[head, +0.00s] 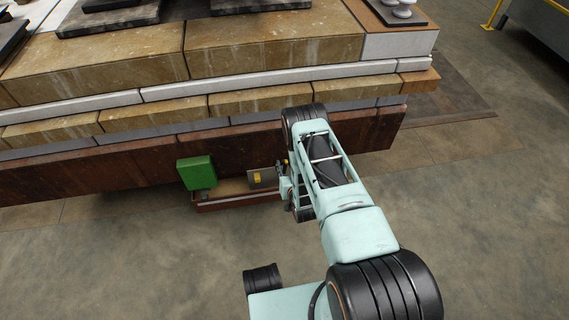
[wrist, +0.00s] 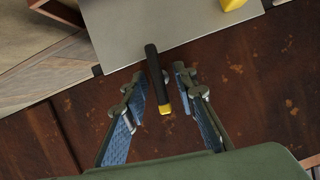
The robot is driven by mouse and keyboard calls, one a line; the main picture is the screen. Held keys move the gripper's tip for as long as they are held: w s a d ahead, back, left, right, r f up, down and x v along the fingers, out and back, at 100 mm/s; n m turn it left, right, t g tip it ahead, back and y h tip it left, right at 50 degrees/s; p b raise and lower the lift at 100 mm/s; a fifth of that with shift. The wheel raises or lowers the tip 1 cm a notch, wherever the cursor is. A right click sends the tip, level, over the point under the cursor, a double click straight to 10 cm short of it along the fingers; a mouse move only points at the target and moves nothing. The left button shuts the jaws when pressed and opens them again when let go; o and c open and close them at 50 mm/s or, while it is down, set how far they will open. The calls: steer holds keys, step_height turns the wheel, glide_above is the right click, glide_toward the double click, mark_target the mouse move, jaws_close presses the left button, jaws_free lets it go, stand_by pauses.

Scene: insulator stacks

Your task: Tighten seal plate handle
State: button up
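The seal plate (wrist: 185,22) is a flat grey plate at the top of the wrist view. It also shows in the head view (head: 262,179), beside the green box. Its handle (wrist: 154,68) is a slim black bar with a yellow end, reaching from the plate's lower edge toward me. My gripper (wrist: 160,74) is open, with one blue-padded finger on each side of the handle. Gaps show between the handle and both fingers. In the head view my arm hides most of the gripper.
A green box (head: 197,172) stands left of the plate, above a rusty tray (head: 236,205). A rusty brown beam (head: 100,172) runs behind, under stone blocks. A yellow part (wrist: 231,4) sits on the plate. Floor in front (head: 140,260) is clear.

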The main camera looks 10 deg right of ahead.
jaws_close()
steer(key=shift+m, duration=0.3)
steer(key=shift+d+m+y, duration=0.2)
steer(key=shift+m+y, duration=0.2)
steer(key=m+y, duration=0.2)
steer(key=m, duration=0.1)
steer(key=shift+d+f+t, duration=0.1)
steer(key=shift+d+t, duration=0.05)
steer(key=shift+t, duration=0.15)
steer(key=shift+f+m+t+y, duration=0.1)
steer(key=shift+m+t+y, duration=0.4)
steer(key=shift+m, duration=0.85)
steer(key=shift+f+m+t+y, duration=0.1)
steer(key=shift+m+t+y, duration=0.35)
steer(key=shift+m, duration=0.85)
steer(key=shift+f+m+t+y, duration=0.1)
steer(key=shift+m+t+y, duration=0.15)
steer(key=shift+m+y, duration=0.75)
steer(key=shift+w+m+h, duration=0.1)
steer(key=shift+m+h, duration=0.25)
steer(key=shift+m, duration=0.2)
